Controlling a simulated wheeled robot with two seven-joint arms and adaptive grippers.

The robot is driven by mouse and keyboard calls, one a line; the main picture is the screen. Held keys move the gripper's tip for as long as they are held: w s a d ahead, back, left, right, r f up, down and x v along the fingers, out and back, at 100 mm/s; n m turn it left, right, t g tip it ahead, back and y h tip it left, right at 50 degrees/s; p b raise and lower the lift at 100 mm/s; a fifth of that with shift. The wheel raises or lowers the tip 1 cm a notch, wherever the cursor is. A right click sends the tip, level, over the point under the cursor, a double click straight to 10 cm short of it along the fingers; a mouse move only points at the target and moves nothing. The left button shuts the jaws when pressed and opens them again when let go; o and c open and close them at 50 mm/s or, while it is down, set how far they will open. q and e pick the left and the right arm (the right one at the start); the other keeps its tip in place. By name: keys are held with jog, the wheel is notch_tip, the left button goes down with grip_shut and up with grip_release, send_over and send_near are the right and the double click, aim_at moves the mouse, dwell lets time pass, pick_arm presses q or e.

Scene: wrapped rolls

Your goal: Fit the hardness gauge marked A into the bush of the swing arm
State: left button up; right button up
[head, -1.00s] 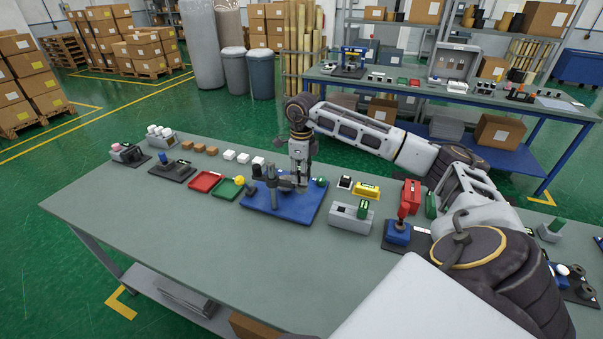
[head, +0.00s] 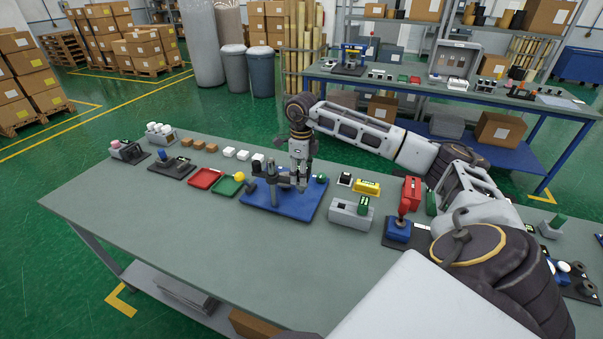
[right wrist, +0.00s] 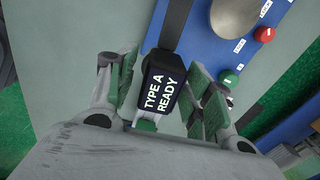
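My right gripper (head: 301,183) points down over the blue base board (head: 262,204), at the stand with the swing arm. In the right wrist view its green-padded fingers (right wrist: 168,88) are spread, one on each side of a black block (right wrist: 163,88) reading "TYPE A READY". A dark bar, seemingly the swing arm (right wrist: 174,25), runs from this block. A small green-topped piece (right wrist: 146,125), possibly the gauge marked A, shows between the fingers near the palm. Most of it and the bush are hidden. A grey holder (head: 350,219) carries another green-labelled gauge (head: 363,206) and one dark empty slot. My left gripper is out of view.
Red (head: 205,178) and green (head: 228,185) trays lie left of the board. A yellow block (head: 367,187) and a blue-based red-handled device (head: 399,229) stand to the right. The front of the workbench (head: 190,250) is clear.

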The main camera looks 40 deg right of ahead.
dwell(0.4)
notch_tip(320, 180, up, 12)
dwell(0.7)
jog(key=shift+f, duration=0.1)
dwell(0.9)
